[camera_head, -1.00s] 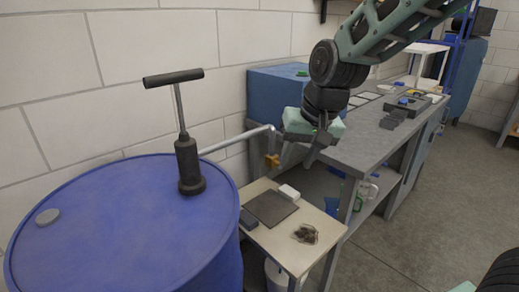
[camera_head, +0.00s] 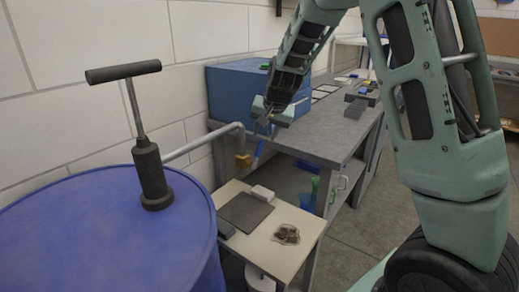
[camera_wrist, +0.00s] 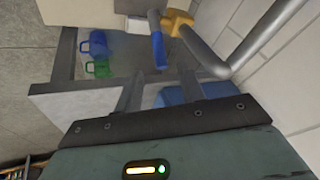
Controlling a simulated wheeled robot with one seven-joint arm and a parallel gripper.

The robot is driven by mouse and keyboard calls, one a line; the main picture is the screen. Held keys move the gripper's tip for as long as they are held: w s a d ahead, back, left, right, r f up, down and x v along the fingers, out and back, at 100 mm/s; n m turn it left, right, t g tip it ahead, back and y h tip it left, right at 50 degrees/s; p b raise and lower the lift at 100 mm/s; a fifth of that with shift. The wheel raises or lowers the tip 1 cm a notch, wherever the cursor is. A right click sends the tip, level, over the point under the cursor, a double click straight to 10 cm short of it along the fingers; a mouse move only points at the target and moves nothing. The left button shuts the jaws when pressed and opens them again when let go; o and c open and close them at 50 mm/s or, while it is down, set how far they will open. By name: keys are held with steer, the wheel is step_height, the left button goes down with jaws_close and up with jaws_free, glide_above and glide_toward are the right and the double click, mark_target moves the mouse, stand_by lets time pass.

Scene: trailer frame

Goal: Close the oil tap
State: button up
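The brass oil tap (camera_head: 243,160) sits at the end of a grey pipe (camera_head: 205,142) that runs from the pump on the blue barrel. Its blue lever (camera_head: 257,152) slants beside the brass body. In the wrist view the brass tap (camera_wrist: 178,22) is at the top, and the blue lever (camera_wrist: 157,45) points down toward the gap between my fingers. My gripper (camera_wrist: 160,78) is open, with its two fingers apart. The lever's end shows between or just beyond the fingertips; I cannot tell which. In the head view my gripper (camera_head: 262,122) is just above and right of the tap.
A blue barrel (camera_head: 100,235) with a black hand pump (camera_head: 150,175) stands at left. A small table (camera_head: 262,240) with a dark plate and a white block is below the tap. A grey workbench (camera_head: 325,130) with a blue box (camera_head: 235,90) is behind. The wall is close behind the pipe.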

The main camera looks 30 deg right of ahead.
mark_target(261, 143)
steer(key=x, duration=0.8)
steer(key=shift+b, duration=0.3)
jaws_close()
